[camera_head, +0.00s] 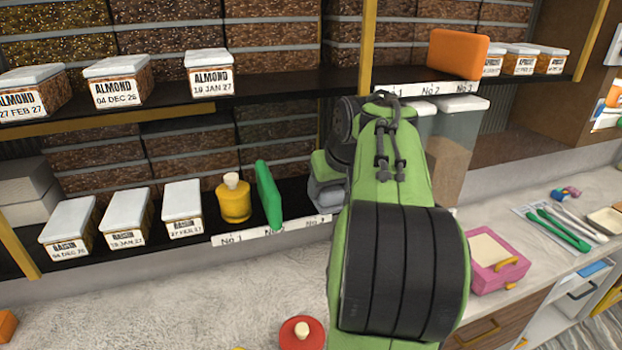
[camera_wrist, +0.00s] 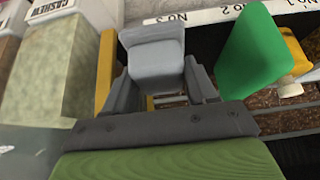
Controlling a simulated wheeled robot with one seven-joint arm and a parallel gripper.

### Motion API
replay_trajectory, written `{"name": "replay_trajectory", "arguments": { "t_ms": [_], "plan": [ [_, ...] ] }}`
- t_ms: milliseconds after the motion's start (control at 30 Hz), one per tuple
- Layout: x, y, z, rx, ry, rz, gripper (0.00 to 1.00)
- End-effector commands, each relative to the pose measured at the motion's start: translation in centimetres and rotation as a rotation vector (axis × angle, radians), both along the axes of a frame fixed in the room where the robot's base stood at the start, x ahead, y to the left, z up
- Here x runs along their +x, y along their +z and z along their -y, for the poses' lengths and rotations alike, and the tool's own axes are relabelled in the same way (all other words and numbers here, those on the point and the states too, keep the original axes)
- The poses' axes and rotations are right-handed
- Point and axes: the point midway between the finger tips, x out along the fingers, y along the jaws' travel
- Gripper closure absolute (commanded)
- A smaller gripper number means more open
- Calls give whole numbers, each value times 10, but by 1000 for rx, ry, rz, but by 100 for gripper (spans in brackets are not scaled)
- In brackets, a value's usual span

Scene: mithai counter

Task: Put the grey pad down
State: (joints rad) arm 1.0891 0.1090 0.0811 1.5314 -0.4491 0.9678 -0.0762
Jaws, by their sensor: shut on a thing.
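The grey pad (camera_wrist: 157,58) is between the two fingers of my gripper (camera_wrist: 163,88) in the wrist view, and the gripper is shut on it. In the head view the grey pad (camera_head: 326,195) shows at the edge of the lower shelf, by the right end of its label strip, partly hidden by my green and black arm. The wrist view shows the No 3 label (camera_wrist: 166,19) just behind the pad. I cannot tell whether the pad touches the shelf.
A green block (camera_head: 268,195) stands beside the pad at No 2, and a yellow jar (camera_head: 233,199) at No 1. Raisin boxes (camera_head: 182,212) stand further left. An orange block (camera_head: 458,54) is on the upper shelf. A pink box (camera_head: 495,262) and a red item (camera_head: 301,334) are on the counter.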

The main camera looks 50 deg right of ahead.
Motion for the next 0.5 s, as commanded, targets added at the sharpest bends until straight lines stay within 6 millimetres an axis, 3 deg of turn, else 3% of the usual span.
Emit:
{"name": "replay_trajectory", "arguments": {
  "t_ms": [200,467,500],
  "plan": [
    [41,2,21,2,3,0,92],
    [69,2,36,2,3,-1,92],
    [69,-8,37,3,0,-2,92]
  ]
}}
